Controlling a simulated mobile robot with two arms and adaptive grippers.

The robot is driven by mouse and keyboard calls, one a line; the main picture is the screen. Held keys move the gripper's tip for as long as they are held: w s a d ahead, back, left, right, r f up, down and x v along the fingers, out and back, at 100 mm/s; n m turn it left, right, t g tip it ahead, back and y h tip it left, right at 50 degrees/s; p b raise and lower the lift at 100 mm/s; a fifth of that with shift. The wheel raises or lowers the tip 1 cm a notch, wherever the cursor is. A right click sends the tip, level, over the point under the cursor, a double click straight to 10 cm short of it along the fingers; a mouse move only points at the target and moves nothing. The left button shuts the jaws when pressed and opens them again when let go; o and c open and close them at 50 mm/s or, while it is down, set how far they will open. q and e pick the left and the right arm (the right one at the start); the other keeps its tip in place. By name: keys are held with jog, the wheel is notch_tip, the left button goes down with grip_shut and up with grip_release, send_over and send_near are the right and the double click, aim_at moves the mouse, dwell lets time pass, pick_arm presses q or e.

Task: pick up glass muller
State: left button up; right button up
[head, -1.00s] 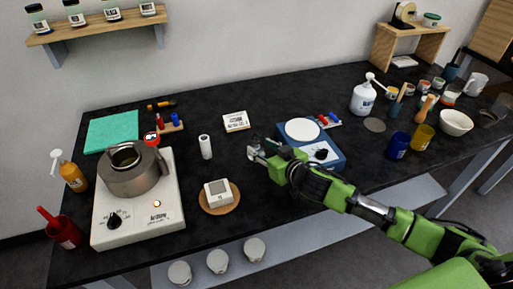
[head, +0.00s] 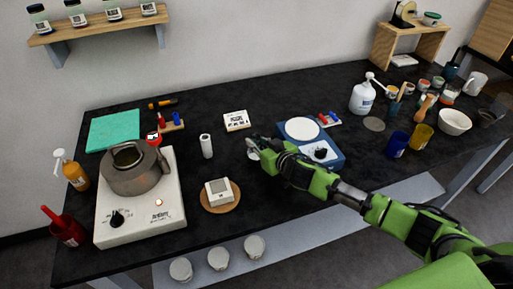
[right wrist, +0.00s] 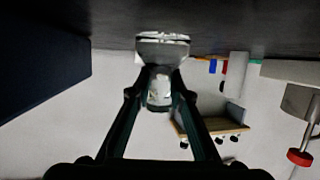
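The glass muller (right wrist: 163,47) is clear and pale, with a wide flat foot and a narrower grip. In the right wrist view, which is upside down, its foot points up toward the dark table. My right gripper (right wrist: 163,74) has its two fingers against both sides of the muller's narrower part. In the head view my right gripper (head: 258,144) is low over the table, left of the blue device, with the muller (head: 252,154) small at its tip. I cannot tell whether the foot touches the table. My left gripper is not in view.
A blue device with a white round plate (head: 302,129) stands close right of the gripper. A white cylinder (head: 206,146), a white card (head: 236,120) and a timer on a round cork mat (head: 233,202) are nearby. A kettle (head: 133,171) sits on a hotplate at left.

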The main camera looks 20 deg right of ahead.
grip_shut()
jog(key=shift+r, duration=0.1)
